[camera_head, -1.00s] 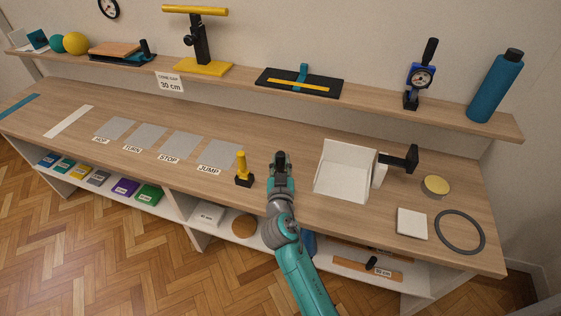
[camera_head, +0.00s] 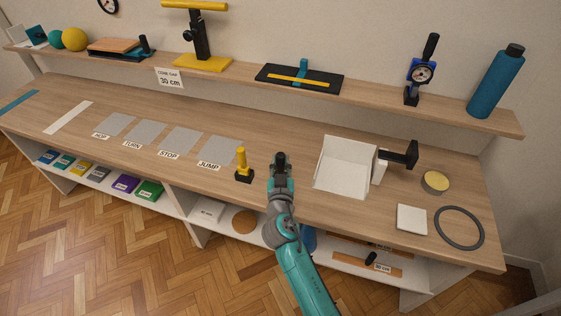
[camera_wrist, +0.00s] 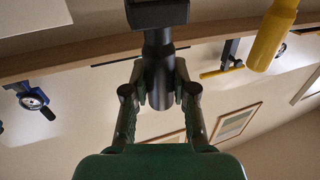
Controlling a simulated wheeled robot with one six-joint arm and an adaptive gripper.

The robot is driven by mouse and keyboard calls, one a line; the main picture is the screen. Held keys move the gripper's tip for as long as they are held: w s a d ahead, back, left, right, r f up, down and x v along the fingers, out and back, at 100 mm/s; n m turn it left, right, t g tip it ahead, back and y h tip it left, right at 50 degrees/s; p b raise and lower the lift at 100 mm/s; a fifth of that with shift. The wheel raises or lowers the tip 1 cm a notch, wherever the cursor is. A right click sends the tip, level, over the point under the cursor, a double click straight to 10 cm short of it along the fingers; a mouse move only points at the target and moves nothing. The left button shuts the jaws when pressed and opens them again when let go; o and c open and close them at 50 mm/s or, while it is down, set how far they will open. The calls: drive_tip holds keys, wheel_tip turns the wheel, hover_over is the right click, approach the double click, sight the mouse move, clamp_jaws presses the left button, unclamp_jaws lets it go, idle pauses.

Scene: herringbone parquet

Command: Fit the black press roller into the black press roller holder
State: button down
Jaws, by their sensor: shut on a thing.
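My gripper (camera_head: 280,163) is over the bench, between the yellow-handled piece and the white box. In the wrist view my gripper (camera_wrist: 160,95) is shut on a dark upright cylinder, the black press roller (camera_wrist: 158,78). The roller narrows to a neck, with a wider dark part (camera_wrist: 156,13) at the picture's top edge. I cannot tell whether that part is the roller's own end or the holder. In the head view only the roller's black top (camera_head: 280,156) shows. I cannot clearly make out the black press roller holder; the gripper and arm hide the bench there.
A yellow-handled piece in a black base (camera_head: 243,166) stands close to the left. An open white box (camera_head: 343,166) stands close to the right, with a black T-shaped piece (camera_head: 404,154) beside it. A raised shelf (camera_head: 225,77) runs behind. Grey pads (camera_head: 183,141) lie left.

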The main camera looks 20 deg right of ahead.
drive_tip(key=shift+f, duration=0.8)
drive_tip(key=c, duration=0.9)
unclamp_jaws()
drive_tip(key=shift+o, duration=0.2)
drive_tip(key=v, duration=1.2)
drive_tip(key=s+d+f+n+g+y, duration=0.1)
drive_tip(key=s+f+n+y, duration=0.3)
drive_tip(key=s, duration=0.7)
drive_tip(key=s+d+f+g+y, duration=0.1)
drive_tip(key=s+f, duration=0.4)
drive_tip(key=s, duration=0.5)
drive_tip(key=s+d+r, duration=0.1)
drive_tip(key=s+r, duration=0.4)
drive_tip(key=s, duration=0.5)
drive_tip(key=s+r, duration=0.5)
drive_tip(key=s, duration=0.6)
drive_tip(key=shift+d+r+y, duration=0.2)
drive_tip(key=shift+d+y, duration=0.1)
drive_tip(key=shift+d, duration=0.1)
